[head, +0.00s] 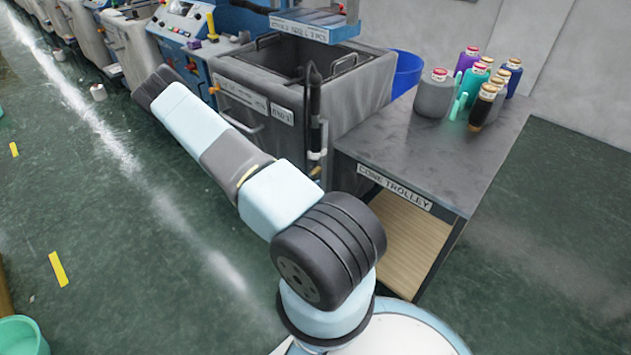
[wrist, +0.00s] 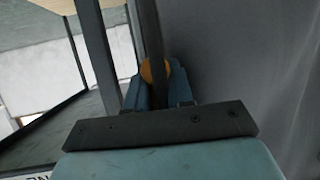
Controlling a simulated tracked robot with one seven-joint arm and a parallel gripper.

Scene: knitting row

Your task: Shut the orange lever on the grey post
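The grey post shows as a dark upright bar (wrist: 152,30) in the wrist view. In the head view a dark upright post (head: 314,110) stands in front of the grey machine. The orange lever (wrist: 156,70) shows as a rounded orange patch at the post, and a small orange bit (head: 315,171) shows low on the post in the head view. My gripper (wrist: 157,82) has its two blue fingers apart, one on each side of the post and the orange patch. I cannot tell whether they touch it. My gripper is not clearly visible in the head view.
The cone trolley (head: 440,140) stands right of the post, with several yarn cones (head: 483,85) on top. The grey machine (head: 260,85) is close behind the post. A blue bin (head: 404,74) stands behind. The floor at left is mostly clear.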

